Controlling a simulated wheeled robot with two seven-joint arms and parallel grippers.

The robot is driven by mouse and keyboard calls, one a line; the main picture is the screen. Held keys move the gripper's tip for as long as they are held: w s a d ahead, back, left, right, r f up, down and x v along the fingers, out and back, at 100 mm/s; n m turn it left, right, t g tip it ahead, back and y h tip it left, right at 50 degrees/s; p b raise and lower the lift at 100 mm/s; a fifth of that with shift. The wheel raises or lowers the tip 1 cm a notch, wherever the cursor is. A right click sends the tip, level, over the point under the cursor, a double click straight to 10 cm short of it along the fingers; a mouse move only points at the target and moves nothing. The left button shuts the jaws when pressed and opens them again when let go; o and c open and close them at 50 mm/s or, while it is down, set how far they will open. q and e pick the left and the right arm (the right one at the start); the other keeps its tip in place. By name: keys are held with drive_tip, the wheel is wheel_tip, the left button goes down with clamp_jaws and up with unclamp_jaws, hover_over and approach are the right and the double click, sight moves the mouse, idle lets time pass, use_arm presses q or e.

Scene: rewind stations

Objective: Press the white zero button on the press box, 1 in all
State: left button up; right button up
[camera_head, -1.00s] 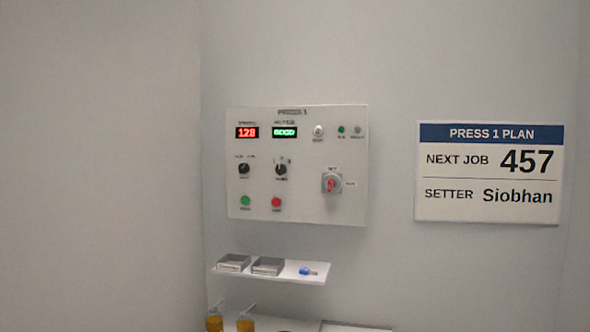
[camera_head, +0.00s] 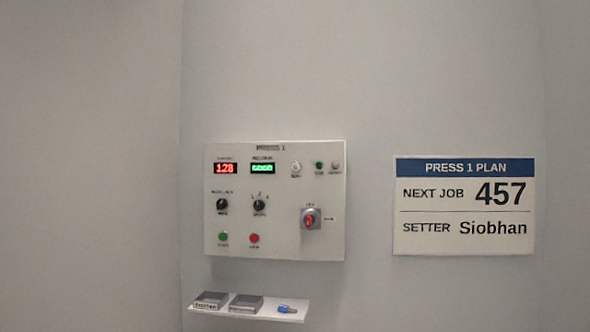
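The press box (camera_head: 275,235) is a pale panel on the wall, left of the picture's middle, headed PRESS 1. Its white zero button (camera_head: 295,167) looks like the small white round one in the top row, right of the green display; its label is too small to read. A red display (camera_head: 225,168) shows 128. The green display (camera_head: 262,168) is too blurred to read surely. Neither of my grippers is in view, and nothing covers the panel.
Below the box a white shelf (camera_head: 262,314) holds two small grey trays (camera_head: 246,304) and a blue item (camera_head: 287,309). A PRESS 1 PLAN sign (camera_head: 464,205) hangs to the right. A red-handled switch (camera_head: 310,219) is on the panel. A wall stands at the left.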

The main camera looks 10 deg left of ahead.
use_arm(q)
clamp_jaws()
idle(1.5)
